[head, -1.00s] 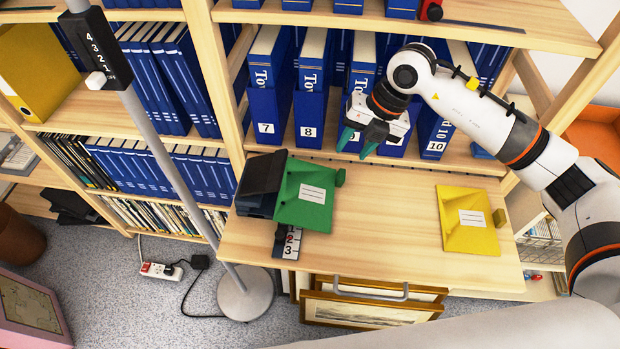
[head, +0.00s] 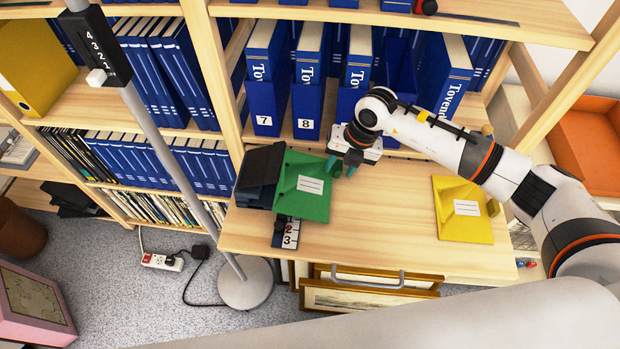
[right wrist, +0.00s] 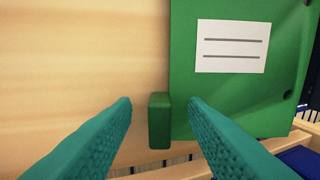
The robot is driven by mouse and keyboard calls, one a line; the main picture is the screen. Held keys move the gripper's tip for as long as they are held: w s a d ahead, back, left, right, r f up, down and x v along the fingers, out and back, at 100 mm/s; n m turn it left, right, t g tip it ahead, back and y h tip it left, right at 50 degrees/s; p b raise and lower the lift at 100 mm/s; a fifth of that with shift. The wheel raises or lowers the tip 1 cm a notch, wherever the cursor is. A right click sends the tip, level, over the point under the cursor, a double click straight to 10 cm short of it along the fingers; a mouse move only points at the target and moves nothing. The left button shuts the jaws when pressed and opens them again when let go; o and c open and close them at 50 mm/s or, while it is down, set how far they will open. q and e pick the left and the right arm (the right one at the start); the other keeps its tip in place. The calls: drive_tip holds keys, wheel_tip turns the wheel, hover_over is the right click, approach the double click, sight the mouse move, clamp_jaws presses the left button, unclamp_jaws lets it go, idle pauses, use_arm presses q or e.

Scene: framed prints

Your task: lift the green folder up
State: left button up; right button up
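The green folder (head: 303,186) lies on the wooden shelf board, against a dark tray, with a white label on its face. It also shows in the right wrist view (right wrist: 235,95), on the right side. A small green block (right wrist: 159,122) sticks out at its edge. My right gripper (head: 345,168) is at the folder's right edge. In the right wrist view the gripper (right wrist: 160,103) is open, with one teal finger on each side of the block and gaps visible; it does not grip it. My left gripper is not in view.
A yellow folder (head: 462,209) lies on the right of the board (head: 385,225). The dark tray (head: 259,178) is left of the green folder. Blue binders (head: 309,110) stand behind. A grey pole (head: 160,130) rises at left. Framed prints (head: 365,298) are below the board.

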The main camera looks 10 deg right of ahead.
drive_tip(key=shift+f, duration=0.2)
clamp_jaws()
drive_tip(key=shift+r, duration=0.2)
drive_tip(key=shift+r, duration=0.3)
drive_tip(key=r, duration=0.2)
drive_tip(key=shift+s+a+r+b, duration=0.15)
drive_tip(key=shift+s+r+b, duration=0.15)
drive_tip(key=shift+b, duration=0.1)
drive_tip(key=s+a, duration=0.1)
drive_tip(key=s, duration=0.4)
drive_tip(key=s+a+b, duration=0.1)
drive_tip(key=s+a, duration=0.1)
drive_tip(key=s, duration=0.4)
drive_tip(key=s+a+b, duration=0.1)
drive_tip(key=s, duration=0.4)
drive_tip(key=shift+s+a, duration=0.35)
drive_tip(key=shift+a, duration=0.05)
drive_tip(key=shift+r, duration=0.1)
